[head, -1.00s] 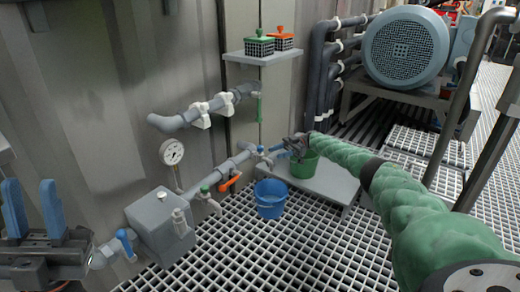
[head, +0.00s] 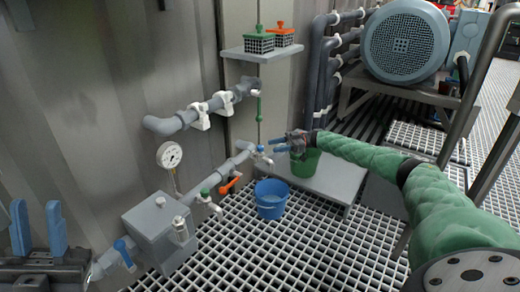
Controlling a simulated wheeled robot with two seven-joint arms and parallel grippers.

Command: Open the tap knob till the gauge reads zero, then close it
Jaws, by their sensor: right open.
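A round white gauge (head: 169,155) stands on a thin stem above the grey pipe; its reading is too small to tell. A tap with a blue knob (head: 260,149) sits at the far end of the pipe. A tap with a green knob (head: 205,193) is nearer, with an orange lever (head: 230,185) beside it. My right gripper (head: 277,145) is open, its blue fingers pointing left, close to the right of the blue-knobbed tap; I cannot tell if they touch it. My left gripper (head: 38,228) is open and empty at the lower left, with blue fingers upright.
A blue bucket (head: 271,205) stands on the grating below the taps. A grey box (head: 160,228) with a blue lever (head: 124,251) is near my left gripper. A shelf (head: 262,52) hangs above.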

